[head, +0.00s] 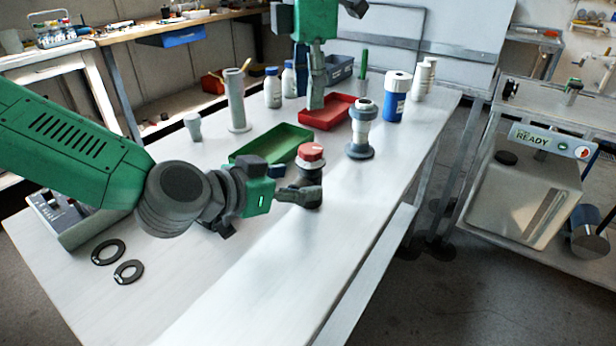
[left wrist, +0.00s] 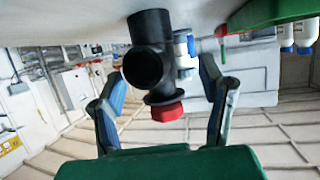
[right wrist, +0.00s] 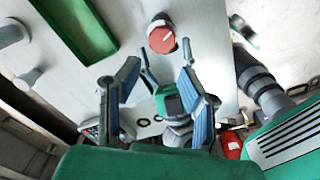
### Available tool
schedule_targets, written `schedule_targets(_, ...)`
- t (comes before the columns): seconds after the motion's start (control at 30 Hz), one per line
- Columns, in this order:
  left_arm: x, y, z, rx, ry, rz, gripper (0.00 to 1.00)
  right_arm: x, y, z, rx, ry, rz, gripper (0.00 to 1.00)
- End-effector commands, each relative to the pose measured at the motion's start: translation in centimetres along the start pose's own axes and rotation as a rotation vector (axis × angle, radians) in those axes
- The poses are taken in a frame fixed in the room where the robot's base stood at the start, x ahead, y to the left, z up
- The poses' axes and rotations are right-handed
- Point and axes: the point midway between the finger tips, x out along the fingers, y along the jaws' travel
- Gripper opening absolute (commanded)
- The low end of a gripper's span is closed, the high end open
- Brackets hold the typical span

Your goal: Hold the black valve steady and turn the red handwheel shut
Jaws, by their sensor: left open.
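The black valve (head: 309,175) stands on the bench with the red handwheel (head: 311,153) on top. My left gripper (head: 296,193) is level with the valve body at its near left side. In the left wrist view, the open fingers (left wrist: 160,75) lie either side of the black valve (left wrist: 148,60), with the red handwheel (left wrist: 167,112) below it in the picture; contact cannot be told. My right gripper (head: 309,70) hangs behind and above the valve. In the right wrist view, its fingers (right wrist: 162,58) are spread and empty, with the red handwheel (right wrist: 161,38) beyond them.
A green tray (head: 272,143) and a red tray (head: 327,112) lie behind the valve. A grey flanged fitting (head: 362,128) and a blue-and-white bottle (head: 396,97) stand to the right. Two black rings (head: 118,262) lie at the front left.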

Motion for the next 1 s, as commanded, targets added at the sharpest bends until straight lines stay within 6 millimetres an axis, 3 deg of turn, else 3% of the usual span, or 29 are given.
schedule_targets(0.1, 1.9, 0.1, 0.1, 0.0, -0.001, 0.001, 0.63, 0.0, 0.0, 0.0, 0.001, 0.0, 0.0, 0.34)
schedule_targets(0.3, 3.6, 0.3, -0.1, 0.003, -0.001, 0.001, 0.63, 0.0, -0.1, 0.3, 0.001, 0.002, 0.001, 0.34)
schedule_targets(0.63, 3.7, 0.1, 0.0, 0.001, 0.001, 0.001, 0.63, 0.0, 0.0, 0.0, 0.001, 0.0, 0.0, 0.34)
schedule_targets(0.8, 3.7, 0.1, 0.0, 0.001, 0.001, 0.001, 0.03, 0.0, 0.0, 0.0, 0.001, 0.0, 0.0, 0.34)
schedule_targets(0.87, 3.7, 0.1, 0.0, 0.001, 0.001, 0.001, 0.0, 0.0, 0.0, 0.0, 0.001, 0.0, 0.0, 0.34)
schedule_targets(0.93, 3.7, 0.1, 0.0, 0.001, 0.001, 0.001, 0.0, 0.0, 0.0, 0.1, 0.002, 0.0, 0.001, 0.56)
schedule_targets(1.0, 3.7, 0.1, 0.0, 0.001, 0.0, 0.001, 0.0, 0.2, 0.3, 0.4, 0.013, -0.003, 0.015, 0.56)
